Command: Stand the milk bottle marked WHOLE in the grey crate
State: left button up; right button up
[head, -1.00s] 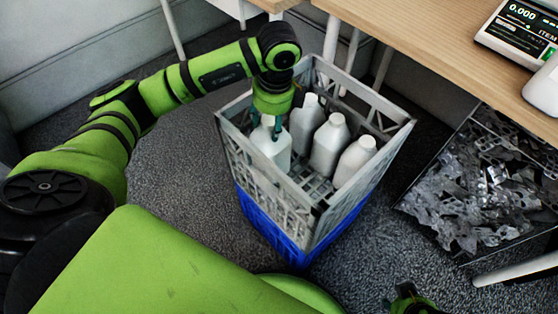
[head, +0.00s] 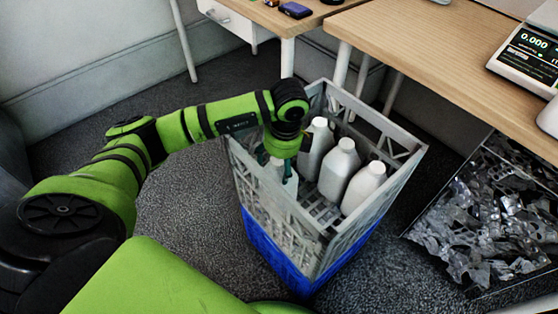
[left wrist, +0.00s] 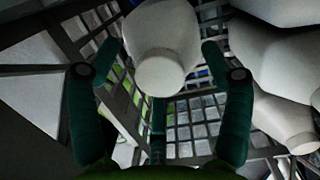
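My left gripper (head: 275,167) points down inside the grey crate's near-left part. It is shut on a white milk bottle (head: 284,182); in the left wrist view the bottle (left wrist: 160,30) sits between the two fingertips (left wrist: 160,48). The bottle looks about upright. Its lower part is hidden behind the crate wall, so I cannot tell whether it touches the crate floor. No marking on it is readable. My right gripper is out of view.
Three white bottles (head: 340,166) stand along the right side inside the grey crate. A wooden table (head: 420,60) with a scale (head: 525,55) is close behind. A black bin (head: 475,205) of metal scraps lies to the right. Open carpet is left of the crate.

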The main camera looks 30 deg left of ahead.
pick_arm(q)
jog(key=shift+r, duration=0.25)
notch_tip(320, 180, up, 12)
jog(key=d+p, duration=0.1)
jog(key=p, duration=0.1)
jog(key=shift+s+d+f+p, duration=0.15)
jog(key=shift+d+f+p, duration=0.1)
jog(key=shift+p, duration=0.15)
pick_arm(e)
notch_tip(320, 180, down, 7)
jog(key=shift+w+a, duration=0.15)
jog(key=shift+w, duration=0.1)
